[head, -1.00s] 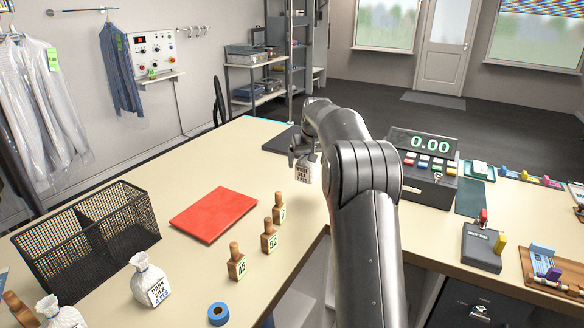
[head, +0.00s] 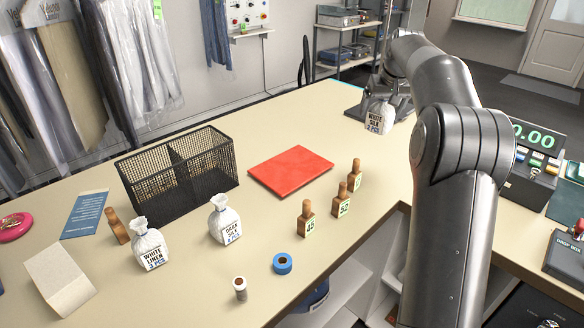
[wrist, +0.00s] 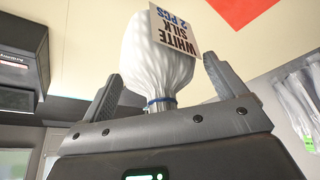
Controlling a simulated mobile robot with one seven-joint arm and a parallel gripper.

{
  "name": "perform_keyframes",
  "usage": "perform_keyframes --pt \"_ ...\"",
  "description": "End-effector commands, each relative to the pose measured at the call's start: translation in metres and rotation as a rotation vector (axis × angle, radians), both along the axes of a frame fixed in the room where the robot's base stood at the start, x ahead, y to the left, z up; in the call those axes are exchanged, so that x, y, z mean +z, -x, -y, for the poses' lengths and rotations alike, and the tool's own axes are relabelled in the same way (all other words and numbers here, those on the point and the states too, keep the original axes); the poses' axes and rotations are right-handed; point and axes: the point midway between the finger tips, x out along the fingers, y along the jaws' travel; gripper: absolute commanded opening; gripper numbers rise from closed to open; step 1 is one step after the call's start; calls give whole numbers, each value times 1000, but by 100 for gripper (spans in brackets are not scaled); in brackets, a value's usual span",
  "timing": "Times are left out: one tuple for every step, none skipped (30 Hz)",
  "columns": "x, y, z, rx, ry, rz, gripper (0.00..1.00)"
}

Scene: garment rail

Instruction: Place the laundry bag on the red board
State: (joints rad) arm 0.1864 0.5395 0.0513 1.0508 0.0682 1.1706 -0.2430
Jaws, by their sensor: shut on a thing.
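My gripper (head: 386,88) is shut on a white laundry bag (head: 379,116) marked "WHITE SILK 2 PCS". In the wrist view the bag (wrist: 155,62) is between the fingers, held near its blue-tied neck. It is at the far part of the counter by a dark pad; I cannot tell its exact height. The red board (head: 291,170) lies flat and bare on the counter, left of and nearer than the gripper. A corner of the board (wrist: 243,10) shows at the top of the wrist view.
Several wooden numbered stamps (head: 343,198) stand right of the board. A black mesh basket (head: 180,180) is on its left. Two other white bags, "WHITE LINEN" (head: 149,245) and "DARK SILK" (head: 224,222), stand nearer, with blue tape (head: 283,263). The cash register (head: 530,155) is at right.

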Motion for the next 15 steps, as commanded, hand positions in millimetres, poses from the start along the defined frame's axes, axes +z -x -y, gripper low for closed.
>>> perform_keyframes --pt "1 4 -18 29 -1 1 61" --pt "2 6 -27 46 -1 2 61" --pt "2 9 -41 71 -1 2 61" --pt "2 12 -52 89 -1 1 61" --pt "2 16 -63 108 -1 2 61" --pt "2 21 -78 135 -2 1 61" --pt "2 25 -88 155 0 2 61" --pt "2 29 -99 174 0 2 61" --pt "1 34 -111 197 0 2 61" --pt "1 38 -120 213 0 2 61" --pt "1 41 -127 228 1 2 61" --pt "0 45 -136 245 1 3 61" --pt "0 48 -143 258 1 3 61" --pt "0 51 -148 270 2 3 61" --pt "-1 55 -156 284 2 2 61"
